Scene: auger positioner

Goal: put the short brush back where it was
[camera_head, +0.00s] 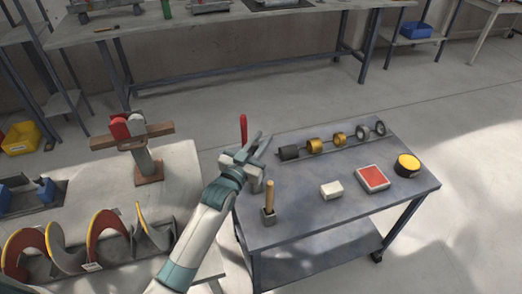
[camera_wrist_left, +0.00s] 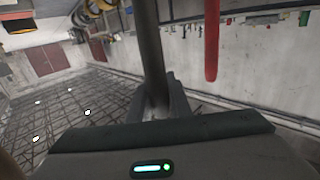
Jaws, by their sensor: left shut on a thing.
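A red handle (camera_head: 243,127), which seems to belong to the short brush, stands up at my left gripper (camera_head: 259,147) in the head view. The left gripper is shut on it above the left edge of the grey cart (camera_head: 310,222). In the left wrist view the red handle (camera_wrist_left: 211,40) shows beside a dark gripper finger (camera_wrist_left: 152,50). The brush head is hidden. A small dark holder (camera_head: 269,217) with a light wooden handle (camera_head: 269,194) upright in it stands on the cart, just below the gripper in the picture. My right gripper is out of view.
The cart also bears a rod with black and brass rings (camera_head: 315,146), a white block (camera_head: 331,190), a red pad (camera_head: 374,178) and a yellow-topped tin (camera_head: 407,165). Left, a table holds an auger (camera_head: 105,240) and a wooden stand (camera_head: 148,168). The cart's front is clear.

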